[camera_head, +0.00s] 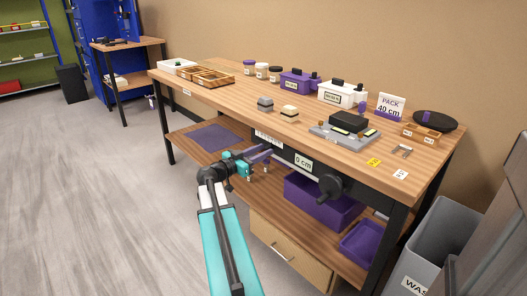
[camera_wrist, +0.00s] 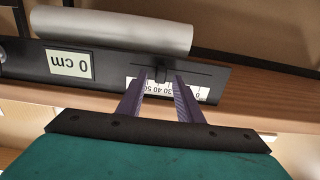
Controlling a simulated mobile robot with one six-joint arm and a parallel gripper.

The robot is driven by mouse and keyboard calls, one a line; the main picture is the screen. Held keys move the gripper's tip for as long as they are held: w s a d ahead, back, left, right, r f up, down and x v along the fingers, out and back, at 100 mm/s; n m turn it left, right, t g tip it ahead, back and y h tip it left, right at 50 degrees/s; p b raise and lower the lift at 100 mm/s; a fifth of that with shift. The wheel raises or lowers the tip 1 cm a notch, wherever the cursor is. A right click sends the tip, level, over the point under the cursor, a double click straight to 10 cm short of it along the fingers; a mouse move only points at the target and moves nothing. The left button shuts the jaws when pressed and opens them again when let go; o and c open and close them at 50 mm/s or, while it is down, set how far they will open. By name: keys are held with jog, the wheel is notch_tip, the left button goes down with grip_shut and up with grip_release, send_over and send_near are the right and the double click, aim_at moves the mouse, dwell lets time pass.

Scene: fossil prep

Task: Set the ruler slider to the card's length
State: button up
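The card (camera_head: 390,106) stands on the bench top at the right and reads "PACK 40 cm". The ruler (camera_wrist: 218,84) is a dark bar on the bench's front edge, upside down in the wrist view, with a white number scale (camera_wrist: 203,94). A label (camera_wrist: 69,64) on it reads "0 cm"; it also shows in the head view (camera_head: 303,162). A small dark slider knob (camera_wrist: 162,73) sits in the slot above the scale. My gripper (camera_wrist: 161,80) is open, its purple fingers on either side of the knob; contact cannot be told. The fingers partly hide the scale.
A dark round crank (camera_head: 333,187) is at the bar's right end. A pale roll (camera_wrist: 115,28) lies along the bar in the wrist view. Purple bins (camera_head: 320,203) stand on the lower shelf. Floor at left is clear.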

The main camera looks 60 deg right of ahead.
jog(key=p+v, duration=0.1)
jog(key=v, duration=1.1)
jog(key=shift+a, duration=0.25)
jog(key=shift+w+n, duration=0.1)
jog(key=shift+n, duration=0.3)
